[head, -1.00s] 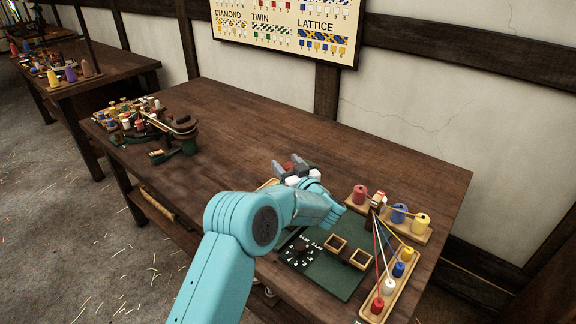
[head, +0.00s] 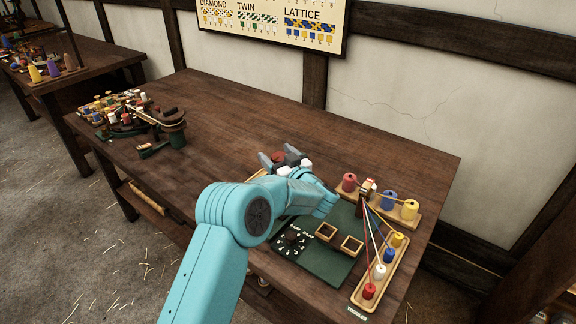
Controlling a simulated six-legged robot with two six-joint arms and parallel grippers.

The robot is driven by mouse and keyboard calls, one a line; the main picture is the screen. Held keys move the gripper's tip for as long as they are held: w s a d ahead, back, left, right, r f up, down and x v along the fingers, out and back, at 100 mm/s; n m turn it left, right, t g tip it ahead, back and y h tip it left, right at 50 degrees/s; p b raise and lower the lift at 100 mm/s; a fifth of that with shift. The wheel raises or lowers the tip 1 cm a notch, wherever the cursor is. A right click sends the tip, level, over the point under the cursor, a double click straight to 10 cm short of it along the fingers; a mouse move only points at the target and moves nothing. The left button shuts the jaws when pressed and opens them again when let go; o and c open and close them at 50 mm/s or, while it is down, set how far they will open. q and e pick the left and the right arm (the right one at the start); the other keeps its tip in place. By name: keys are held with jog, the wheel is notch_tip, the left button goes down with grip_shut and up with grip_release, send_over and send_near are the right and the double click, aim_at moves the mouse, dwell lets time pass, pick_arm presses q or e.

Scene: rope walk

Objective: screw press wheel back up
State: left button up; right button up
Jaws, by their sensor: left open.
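My left gripper (head: 279,157) is over the back middle of the right half of the bench, its grey fingers spread apart. A small dark red thing (head: 279,156) shows between the fingers; I cannot tell whether it is part of a press wheel or whether the fingers touch it. My forearm and wrist hide what lies below and in front of it. No press wheel can be made out clearly. My right gripper is not in view.
A green board (head: 322,268) with a dark dial (head: 292,239) and two wooden frames lies right of my arm. A cluttered braiding stand (head: 165,118) is at left. The bench's middle (head: 225,125) is clear.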

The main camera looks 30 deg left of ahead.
pick_arm(q)
jog(key=b+v, duration=0.2)
jog(key=v, duration=1.3)
jog(key=shift+s+d, duration=0.2)
jog(key=shift+d, duration=0.15)
